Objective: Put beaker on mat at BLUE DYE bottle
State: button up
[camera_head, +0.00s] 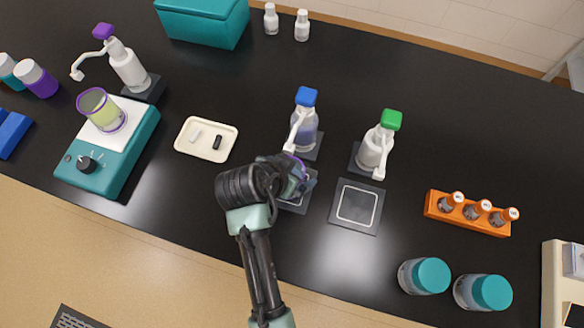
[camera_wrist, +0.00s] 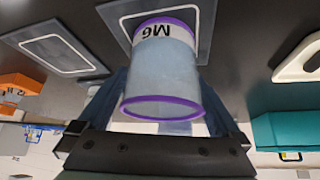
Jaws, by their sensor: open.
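A clear beaker (camera_wrist: 160,65) with purple bands and an "M6" label stands on a dark mat (camera_wrist: 206,22) with a white outline in the wrist view. My gripper (camera_wrist: 162,95) is open, with one finger on each side of the beaker. In the head view my gripper (camera_head: 294,180) is over the same mat (camera_head: 298,207), in front of the blue-capped bottle (camera_head: 304,130), and hides most of the beaker. The bottle's lettering is not legible. I cannot tell whether the fingers touch the beaker.
A green-capped pump bottle (camera_head: 376,147) stands behind an empty mat (camera_head: 356,206) to the right. A cream tray (camera_head: 184,148) lies left. A purple-rimmed beaker (camera_head: 101,110) with yellow-green liquid sits on a teal stirrer (camera_head: 118,167). An orange vial rack (camera_head: 468,220) and teal-lidded jars (camera_head: 424,276) are right.

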jog(key=shift+s+a+r, duration=0.1)
jog(key=shift+r, duration=0.35)
jog(key=v, duration=1.1)
jog(key=shift+r, duration=0.2)
